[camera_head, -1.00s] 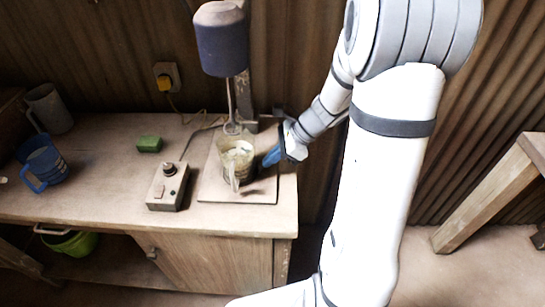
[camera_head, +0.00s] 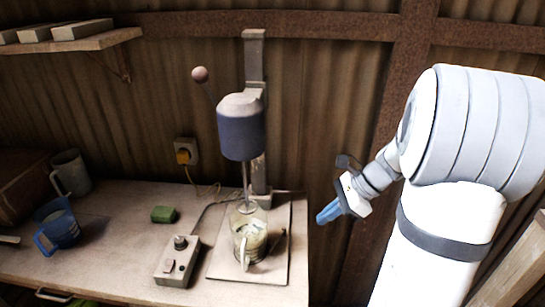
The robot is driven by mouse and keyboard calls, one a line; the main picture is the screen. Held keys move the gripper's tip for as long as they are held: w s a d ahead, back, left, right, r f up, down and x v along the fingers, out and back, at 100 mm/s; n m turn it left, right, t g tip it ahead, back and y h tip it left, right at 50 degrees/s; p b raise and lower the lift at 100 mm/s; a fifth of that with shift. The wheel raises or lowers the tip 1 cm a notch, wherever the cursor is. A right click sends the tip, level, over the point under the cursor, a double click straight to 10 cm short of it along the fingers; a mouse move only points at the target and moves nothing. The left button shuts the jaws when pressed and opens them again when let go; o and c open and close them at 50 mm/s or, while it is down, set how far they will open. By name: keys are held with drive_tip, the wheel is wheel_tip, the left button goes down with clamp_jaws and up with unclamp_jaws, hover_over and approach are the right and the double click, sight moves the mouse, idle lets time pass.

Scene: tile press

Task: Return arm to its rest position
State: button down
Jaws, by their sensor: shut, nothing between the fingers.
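My gripper (camera_head: 327,215) hangs in the air to the right of the workbench, its blue fingers shut with nothing between them. It points down and left and is clear of the bench's right edge. My white and grey arm reaches in from the right side of the view.
The bench (camera_head: 115,225) holds a stirrer with a blue motor head (camera_head: 241,132), whose shaft goes down to a clear jug (camera_head: 249,243). A control box (camera_head: 177,262), green block (camera_head: 163,214), blue jug (camera_head: 58,228) and grey mug (camera_head: 71,174) stand left. A shelf (camera_head: 95,40) is above.

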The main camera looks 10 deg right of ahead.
drive_tip(key=s+a+r+n+h, duration=0.2)
drive_tip(key=s+a+n+h, duration=0.2)
drive_tip(key=n, duration=0.6)
drive_tip(key=s+a+r+n+t+h, duration=0.1)
drive_tip(key=s+a+n+h, duration=0.2)
drive_tip(key=s+a+n, duration=0.2)
drive_tip(key=s+n, duration=0.3)
drive_tip(key=n, duration=0.2)
drive_tip(key=shift+s+r+h, duration=0.4)
idle(1.4)
